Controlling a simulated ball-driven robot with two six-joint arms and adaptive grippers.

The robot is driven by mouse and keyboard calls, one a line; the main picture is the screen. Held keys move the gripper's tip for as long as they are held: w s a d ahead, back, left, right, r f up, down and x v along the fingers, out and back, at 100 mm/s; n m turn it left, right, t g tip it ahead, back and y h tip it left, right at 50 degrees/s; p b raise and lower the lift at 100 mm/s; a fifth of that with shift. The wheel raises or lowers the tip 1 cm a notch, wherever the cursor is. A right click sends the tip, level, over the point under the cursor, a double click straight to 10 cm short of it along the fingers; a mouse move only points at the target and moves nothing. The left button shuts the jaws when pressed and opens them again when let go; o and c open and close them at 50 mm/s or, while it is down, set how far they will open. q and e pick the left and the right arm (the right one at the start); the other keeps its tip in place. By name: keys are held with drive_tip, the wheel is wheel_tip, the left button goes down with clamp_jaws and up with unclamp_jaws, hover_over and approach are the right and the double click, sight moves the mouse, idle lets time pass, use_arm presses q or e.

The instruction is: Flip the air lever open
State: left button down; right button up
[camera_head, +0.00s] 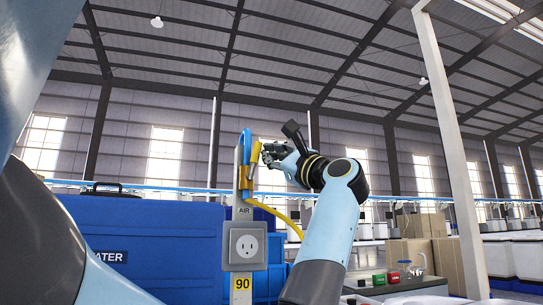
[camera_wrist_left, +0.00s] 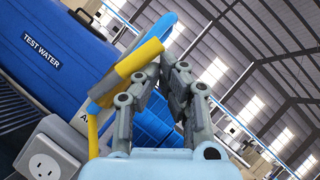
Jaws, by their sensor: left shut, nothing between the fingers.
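The air lever, a yellow handle (camera_head: 255,156), stands nearly upright on a post above the "AIR" label (camera_head: 244,211). It also shows in the left wrist view (camera_wrist_left: 138,58), just left of my fingertips. My left gripper (camera_head: 267,153) is shut and empty, immediately to the right of the handle in the head view. In the left wrist view its fingertips (camera_wrist_left: 163,62) are close to the handle; I cannot tell whether they touch it. My right gripper is not in view.
A grey socket box (camera_head: 244,246) is below the label, with a yellow hose (camera_head: 285,217) to its right. A big blue test-water tank (camera_head: 150,240) stands left of the post. Boxes (camera_head: 410,255) and a bench with small containers stand at the right.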

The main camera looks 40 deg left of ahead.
use_arm(q)
drive_tip(key=w+v, duration=0.1)
drive_tip(key=v, duration=1.1)
drive_tip(key=shift+s, duration=0.5)
